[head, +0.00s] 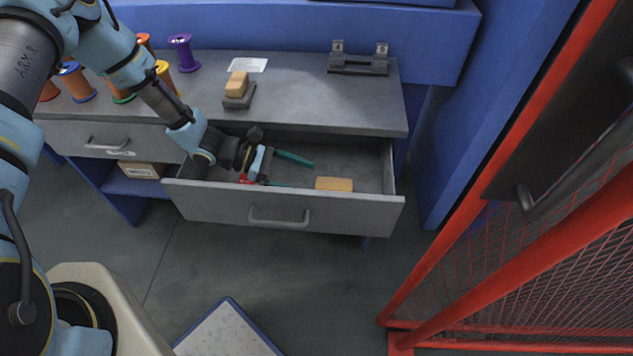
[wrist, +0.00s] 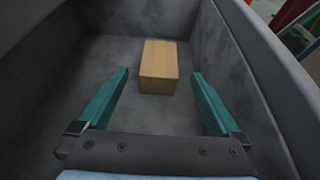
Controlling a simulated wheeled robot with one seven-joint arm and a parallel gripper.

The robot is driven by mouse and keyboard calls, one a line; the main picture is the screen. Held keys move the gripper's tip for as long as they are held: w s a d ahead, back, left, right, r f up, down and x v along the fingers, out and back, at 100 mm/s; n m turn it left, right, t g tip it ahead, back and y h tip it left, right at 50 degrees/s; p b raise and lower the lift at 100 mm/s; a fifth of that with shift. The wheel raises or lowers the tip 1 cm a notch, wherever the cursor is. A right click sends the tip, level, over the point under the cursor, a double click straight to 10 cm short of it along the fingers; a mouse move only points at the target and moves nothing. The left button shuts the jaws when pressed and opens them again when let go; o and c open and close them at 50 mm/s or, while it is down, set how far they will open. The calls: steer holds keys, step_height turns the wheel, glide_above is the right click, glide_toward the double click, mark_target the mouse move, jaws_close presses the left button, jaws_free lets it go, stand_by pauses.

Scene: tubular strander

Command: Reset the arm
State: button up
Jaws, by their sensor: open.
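My gripper (head: 291,172) reaches into the open grey drawer (head: 228,203) from its left part, with its two teal fingers spread apart and nothing between them. In the wrist view my gripper (wrist: 162,95) is also open. A tan block (head: 334,184) lies on the drawer floor to the right of the fingers, apart from them. In the wrist view the block (wrist: 158,68) sits ahead of the open fingers. Something red lies in the drawer below my wrist, mostly hidden.
The grey worktop (head: 300,90) carries several coloured spools at the left, a yellow block on a dark base (head: 238,88), a white card (head: 248,65) and a dark two-post stand (head: 358,61). A red mesh gate (head: 540,270) stands at the right.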

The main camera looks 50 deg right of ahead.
steer(key=shift+w+a+r, duration=0.1)
steer(key=shift+w+a, duration=0.1)
stand_by(0.5)
